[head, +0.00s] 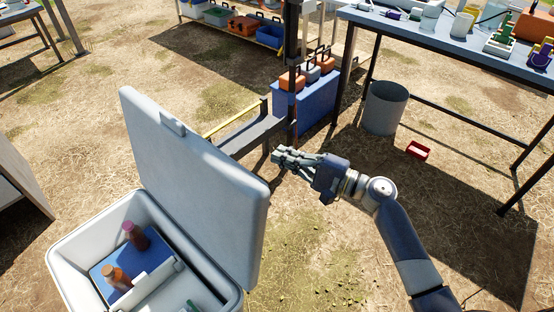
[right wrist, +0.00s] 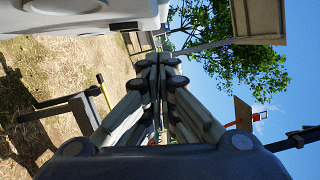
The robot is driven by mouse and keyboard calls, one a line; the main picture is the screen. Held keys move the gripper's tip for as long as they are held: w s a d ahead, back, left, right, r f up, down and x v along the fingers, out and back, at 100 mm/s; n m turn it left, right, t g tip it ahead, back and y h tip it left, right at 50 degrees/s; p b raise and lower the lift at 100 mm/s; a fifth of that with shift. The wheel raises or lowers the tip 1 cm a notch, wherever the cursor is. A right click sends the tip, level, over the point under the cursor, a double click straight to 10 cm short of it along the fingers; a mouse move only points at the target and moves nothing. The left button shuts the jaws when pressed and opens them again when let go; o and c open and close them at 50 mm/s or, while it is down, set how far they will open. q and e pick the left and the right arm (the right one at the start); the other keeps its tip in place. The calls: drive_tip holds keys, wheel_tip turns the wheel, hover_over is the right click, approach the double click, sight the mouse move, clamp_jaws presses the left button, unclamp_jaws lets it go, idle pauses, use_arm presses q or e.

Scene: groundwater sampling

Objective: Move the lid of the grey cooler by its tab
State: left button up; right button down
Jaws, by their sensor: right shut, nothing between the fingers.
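The grey cooler (head: 62,262) stands open at the lower left of the head view. Its lid (head: 195,190) is raised and leans on edge, with a small tab (head: 172,122) on its upper edge. My right gripper (head: 280,157) is to the right of the lid, beyond its right corner, apart from the tab and empty. Its fingers are closed together in the right wrist view (right wrist: 158,68). A pale moulded surface at the top left of that view may be part of the cooler. My left gripper is not in view.
A table (head: 430,38) is at upper right. Open dry grass lies between.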

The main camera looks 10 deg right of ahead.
drive_tip(key=w+a, duration=0.2)
drive_tip(key=a, duration=0.7)
drive_tip(key=shift+w+r+p, duration=0.35)
drive_tip(key=shift+r+p, duration=0.05)
drive_tip(key=shift+r, duration=0.05)
drive_tip(key=shift+r, duration=0.1)
